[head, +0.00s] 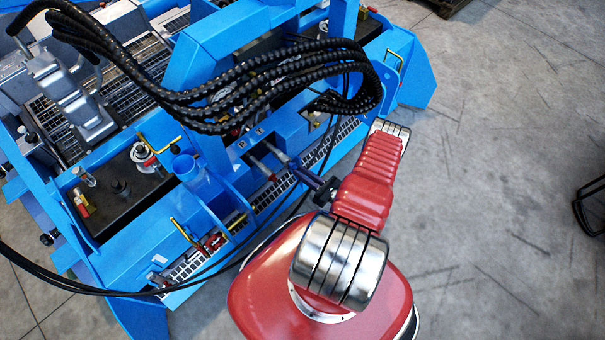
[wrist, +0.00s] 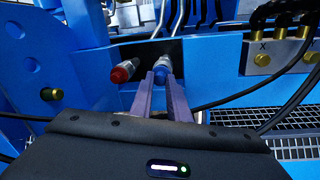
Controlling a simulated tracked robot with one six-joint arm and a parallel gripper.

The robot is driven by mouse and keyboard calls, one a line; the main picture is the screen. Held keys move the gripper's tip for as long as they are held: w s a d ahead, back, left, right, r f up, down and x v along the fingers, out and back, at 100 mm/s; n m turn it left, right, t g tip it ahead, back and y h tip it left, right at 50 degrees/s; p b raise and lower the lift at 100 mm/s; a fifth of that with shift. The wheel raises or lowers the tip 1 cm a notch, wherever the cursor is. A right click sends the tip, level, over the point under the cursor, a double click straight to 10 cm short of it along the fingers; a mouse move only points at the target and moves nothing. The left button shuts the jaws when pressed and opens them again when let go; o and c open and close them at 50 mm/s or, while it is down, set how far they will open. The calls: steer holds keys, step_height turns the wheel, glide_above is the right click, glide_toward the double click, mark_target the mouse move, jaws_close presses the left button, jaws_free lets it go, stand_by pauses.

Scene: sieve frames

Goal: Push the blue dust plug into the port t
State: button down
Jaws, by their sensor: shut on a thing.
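The blue dust plug (wrist: 161,69) shows between the tips of my gripper (wrist: 167,82) in the wrist view. My gripper is shut on it, with the two purple fingers close together. A silver fitting in the dark recess of the blue frame lies right behind the plug; I cannot tell whether the plug is seated in it or only in front of it. No letter for port t is readable.
A red-ended silver fitting (wrist: 122,72) sticks out just left of the plug. A block with brass fittings (wrist: 275,52), marked X and Y, is at the right. Black hoses (head: 270,80) arch above my gripper, and thin cables run beside it. Open concrete floor (head: 500,180) lies right.

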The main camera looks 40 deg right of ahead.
steer(key=shift+w, duration=1.2)
stand_by(0.3)
steer(key=c, duration=1.6)
jaws_free()
steer(key=shift+s, duration=0.15)
steer(key=shift+s+d+f, duration=0.1)
steer(key=shift+s+d, duration=0.15)
steer(key=shift+s, duration=2)
steer(key=shift+s+d+f, duration=0.1)
steer(key=shift+s+d, duration=0.2)
steer(key=shift+s, duration=2)
steer(key=shift+s+d+f, duration=0.1)
steer(key=shift+s+d, duration=0.15)
steer(key=shift+s, duration=2)
